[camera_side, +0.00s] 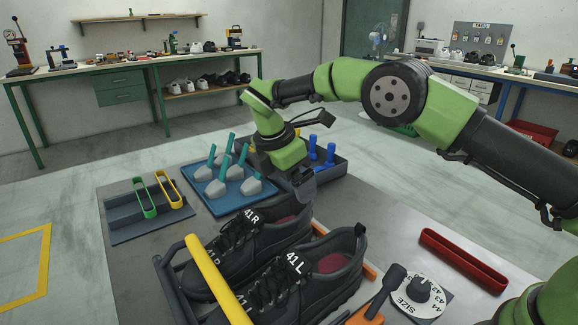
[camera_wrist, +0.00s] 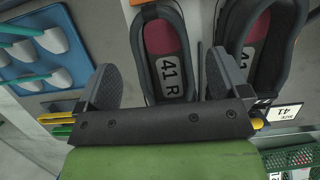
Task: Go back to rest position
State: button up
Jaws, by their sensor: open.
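My gripper (camera_side: 299,182) is above the work table, over the heel end of the black shoe marked 41R (camera_side: 236,253). In the wrist view my gripper (camera_wrist: 165,74) has its two dark fingers spread wide. Nothing is held between them; the 41R shoe (camera_wrist: 163,73) shows beyond the gap. The black shoe marked 41L (camera_side: 330,281) stands beside it and also shows in the wrist view (camera_wrist: 270,45). A yellow bar (camera_side: 214,278) crosses the front of both shoes. My arm reaches in from the right.
A blue tray (camera_side: 218,207) of grey shoe forms and a dark bin (camera_side: 338,170) with blue-handled items stand close behind the gripper. A dark tray (camera_side: 128,227) with green and yellow loops is left. A size dial (camera_side: 408,298) and red holder (camera_side: 462,260) are right.

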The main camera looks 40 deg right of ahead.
notch_tip(320, 180, up, 6)
dwell(0.6)
dwell(0.4)
jog(key=s+d+r+m+t+y, duration=0.3)
jog(key=s+d+r+m, duration=0.1)
jog(key=s+r+m, duration=0.75)
jog(key=s+m+t+y, duration=0.2)
jog(key=s+m+t, duration=0.2)
jog(key=s+m, duration=0.6)
jog(key=s, duration=0.6)
jog(key=shift+s+f+y, duration=0.3)
jog(key=shift+s+f, duration=0.05)
